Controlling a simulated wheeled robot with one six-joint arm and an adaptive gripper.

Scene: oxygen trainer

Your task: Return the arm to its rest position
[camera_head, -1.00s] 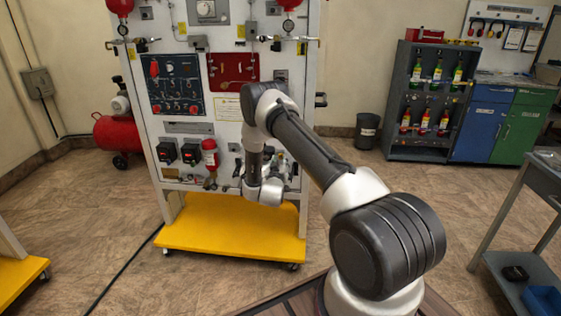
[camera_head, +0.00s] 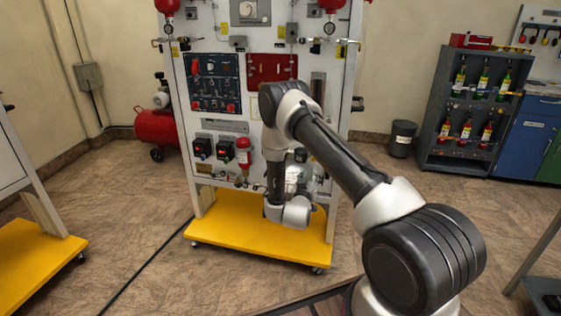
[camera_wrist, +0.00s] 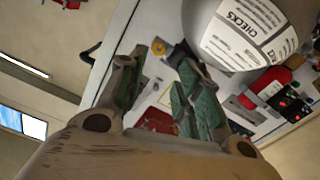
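My arm (camera_head: 335,155) rises from its base at the lower right, bends at the elbow, and drops to the wrist (camera_head: 288,211) in front of the white trainer panel (camera_head: 222,127). The wrist hangs over the panel's yellow base in the picture. In the head view my gripper is mostly hidden behind the arm. In the wrist view my gripper (camera_wrist: 155,80) has its two green-padded fingers apart, with nothing seen held between them. The trainer panel lies behind the fingers there.
A yellow wheeled base (camera_head: 240,238) carries the panel. A grey rounded object labelled "CHECKS" (camera_wrist: 240,35) is close beside the right finger in the wrist view. A second yellow-based stand (camera_head: 30,262) is at left, a bottle rack (camera_head: 435,150) at right.

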